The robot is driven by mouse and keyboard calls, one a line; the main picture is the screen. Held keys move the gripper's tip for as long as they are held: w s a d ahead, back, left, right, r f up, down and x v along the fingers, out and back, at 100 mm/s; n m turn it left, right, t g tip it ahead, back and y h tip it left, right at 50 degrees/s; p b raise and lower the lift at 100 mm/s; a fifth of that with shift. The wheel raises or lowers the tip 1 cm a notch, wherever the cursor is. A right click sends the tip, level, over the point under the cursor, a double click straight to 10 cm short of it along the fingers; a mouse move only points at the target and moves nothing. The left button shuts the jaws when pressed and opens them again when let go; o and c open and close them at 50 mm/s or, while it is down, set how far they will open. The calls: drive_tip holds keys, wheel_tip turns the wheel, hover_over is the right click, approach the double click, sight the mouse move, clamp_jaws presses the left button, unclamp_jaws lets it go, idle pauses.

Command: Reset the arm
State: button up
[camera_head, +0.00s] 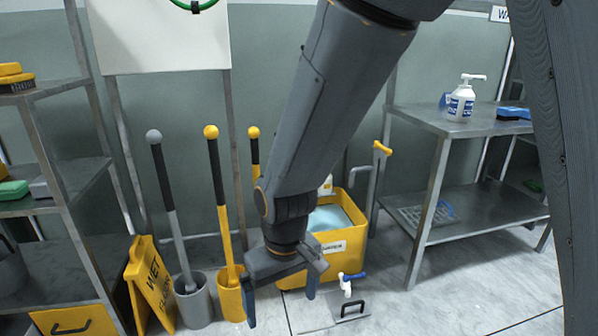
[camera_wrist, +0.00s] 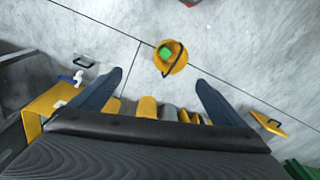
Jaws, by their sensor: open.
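My gripper (camera_head: 283,292) hangs from my arm in the middle of the head view, pointing down. It is open, with its two fingers apart and nothing between them. In the wrist view my gripper (camera_wrist: 160,95) also shows its two blue-grey fingers spread. Beyond the fingertips in that view, a yellow bucket (camera_wrist: 180,66) with a dark handle and a green item inside stands on the grey floor, apart from the gripper.
A yellow bin (camera_head: 345,262) of bluish liquid stands behind my gripper. A yellow wet-floor sign (camera_head: 150,285) and long-handled tools in a grey pot (camera_head: 194,300) and a yellow pot (camera_head: 231,303) stand left. A metal table (camera_head: 440,121) with a pump bottle (camera_head: 461,102) is at right.

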drive_tip(key=s+d+r+m, duration=0.2)
drive_tip(key=s+d+r, duration=0.7)
drive_tip(key=s+r, duration=0.1)
drive_tip(key=d+r+m+p, duration=0.4)
drive_tip(key=d+r+p, duration=0.9)
drive_tip(key=p, duration=1)
wheel_tip(320, 180, up, 4)
drive_tip(key=shift+s+d+r+g+h, duration=0.1)
drive_tip(key=shift+s+d+g+h, duration=0.2)
drive_tip(key=shift+s, duration=0.15)
